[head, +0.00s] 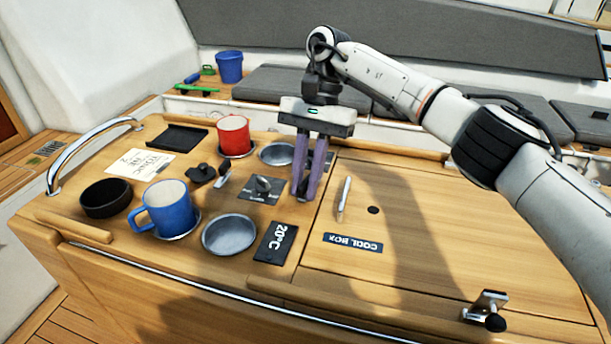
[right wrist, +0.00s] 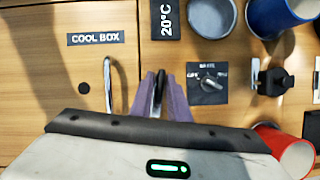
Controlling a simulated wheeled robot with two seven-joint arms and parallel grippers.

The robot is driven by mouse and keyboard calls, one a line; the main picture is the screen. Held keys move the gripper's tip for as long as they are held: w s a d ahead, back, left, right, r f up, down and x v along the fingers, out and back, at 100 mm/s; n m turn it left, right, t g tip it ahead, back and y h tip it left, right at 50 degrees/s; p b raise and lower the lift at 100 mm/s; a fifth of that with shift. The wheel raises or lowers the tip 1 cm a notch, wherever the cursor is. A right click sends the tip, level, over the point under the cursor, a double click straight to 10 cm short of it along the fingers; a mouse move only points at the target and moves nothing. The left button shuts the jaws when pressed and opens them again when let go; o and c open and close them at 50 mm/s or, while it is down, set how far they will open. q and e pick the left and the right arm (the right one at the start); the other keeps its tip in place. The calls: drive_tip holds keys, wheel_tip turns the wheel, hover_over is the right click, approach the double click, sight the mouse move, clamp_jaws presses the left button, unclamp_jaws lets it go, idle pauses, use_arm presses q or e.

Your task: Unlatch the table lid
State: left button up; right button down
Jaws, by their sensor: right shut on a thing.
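The wooden table lid (head: 430,220) carries a COOL BOX label, a metal bar handle (head: 343,198) and a dark finger hole. A metal latch with a black knob (head: 487,311) sits at its front edge, lower right in the head view. My right gripper (head: 306,196) points down at the lid's left edge, left of the bar handle. In the right wrist view its purple fingers are shut on a narrow dark piece (right wrist: 158,92). The fingers hide most of this piece, and I cannot tell its full shape. My left gripper is not in view.
Left of the lid are a rotary switch (head: 263,188), a 20°C display (head: 275,242), a blue mug (head: 168,207), a red mug (head: 234,135), a metal cup recess (head: 229,234) and a black round holder (head: 105,198). A curved rail (head: 88,146) rises at the left end.

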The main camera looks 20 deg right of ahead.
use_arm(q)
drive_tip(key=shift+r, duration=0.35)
use_arm(e)
drive_tip(key=shift+r+n+h, duration=0.1)
drive_tip(key=shift+n+h, duration=0.2)
drive_tip(key=shift+n, duration=0.6)
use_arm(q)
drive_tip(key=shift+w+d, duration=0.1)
use_arm(e)
drive_tip(key=c, duration=1.8)
unclamp_jaws()
